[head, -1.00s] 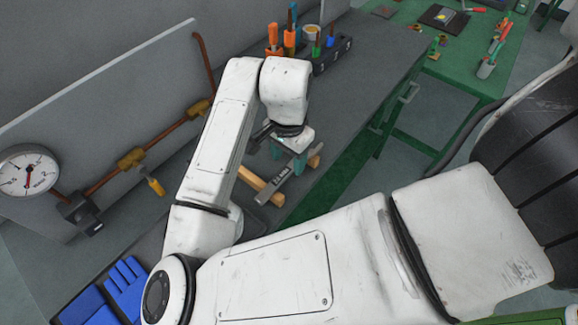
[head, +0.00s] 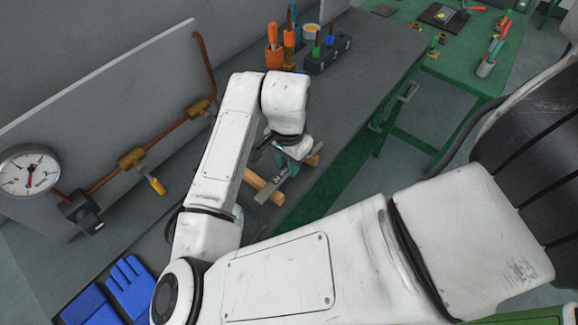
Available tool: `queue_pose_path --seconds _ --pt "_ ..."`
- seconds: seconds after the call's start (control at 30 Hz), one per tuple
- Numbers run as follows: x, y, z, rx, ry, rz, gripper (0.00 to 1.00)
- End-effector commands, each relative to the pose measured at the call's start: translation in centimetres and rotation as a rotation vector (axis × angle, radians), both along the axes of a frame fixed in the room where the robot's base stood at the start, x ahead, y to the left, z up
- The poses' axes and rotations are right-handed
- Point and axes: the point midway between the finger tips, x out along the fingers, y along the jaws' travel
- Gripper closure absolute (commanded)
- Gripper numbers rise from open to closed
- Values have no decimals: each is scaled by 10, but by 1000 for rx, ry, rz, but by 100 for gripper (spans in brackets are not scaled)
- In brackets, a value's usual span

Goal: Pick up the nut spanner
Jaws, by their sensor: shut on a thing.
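The nut spanner (head: 268,193) is a grey metal bar at the front part of the grey workbench (head: 350,100), in the middle of the head view. My gripper (head: 288,166), with teal fingers, points down over it and is shut on it. The fingertips and the far part of the spanner are partly hidden by my wrist. I cannot tell whether the spanner touches the bench.
A wooden handle (head: 256,181) lies crosswise under my gripper. A pressure gauge (head: 29,171) with copper pipe and valves is at left. Orange tool holders (head: 274,55) and a dark rack (head: 328,53) stand behind.

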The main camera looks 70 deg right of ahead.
Motion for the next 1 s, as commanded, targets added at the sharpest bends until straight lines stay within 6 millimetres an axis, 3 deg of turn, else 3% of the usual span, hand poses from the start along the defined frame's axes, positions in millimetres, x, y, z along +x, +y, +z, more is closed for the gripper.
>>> queue_pose_path --seconds 0.1,0.57,0.77,1.0 --pt "0 0 0 0 0 0 100" --pt "0 0 6 -1 -1 -1 100" --pt "1 0 30 -3 -3 -3 100" --pt "-36 21 81 -5 -4 -7 100"
